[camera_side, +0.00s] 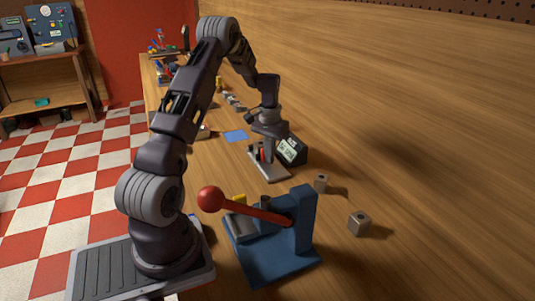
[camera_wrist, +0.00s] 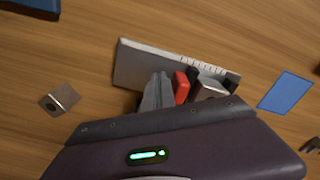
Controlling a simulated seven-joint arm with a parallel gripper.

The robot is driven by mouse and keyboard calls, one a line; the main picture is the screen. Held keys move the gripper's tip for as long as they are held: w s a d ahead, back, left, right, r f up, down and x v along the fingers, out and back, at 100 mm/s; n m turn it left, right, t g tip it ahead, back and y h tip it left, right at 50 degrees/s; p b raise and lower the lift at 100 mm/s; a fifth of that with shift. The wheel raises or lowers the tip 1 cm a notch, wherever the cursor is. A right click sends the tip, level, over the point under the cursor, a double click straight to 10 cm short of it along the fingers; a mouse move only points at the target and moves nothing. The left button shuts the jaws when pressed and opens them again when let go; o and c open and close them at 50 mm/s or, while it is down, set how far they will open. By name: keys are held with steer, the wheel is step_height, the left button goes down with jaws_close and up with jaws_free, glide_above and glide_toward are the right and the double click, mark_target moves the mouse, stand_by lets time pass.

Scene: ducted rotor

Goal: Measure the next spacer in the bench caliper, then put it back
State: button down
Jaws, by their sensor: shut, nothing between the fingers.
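A blue lever press (camera_side: 303,225) with a red ball handle (camera_side: 210,199) stands in front. A blue mat (camera_side: 236,136) lies behind the caliper, with several small parts (camera_side: 233,101) farther back. The bench right of the spacers is clear.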

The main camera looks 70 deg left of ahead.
steer(key=shift+a, duration=0.65)
stand_by(0.4)
steer(key=shift+d, duration=0.15)
steer(key=shift+d, duration=0.5)
step_height(320, 180, up, 8)
stand_by(0.6)
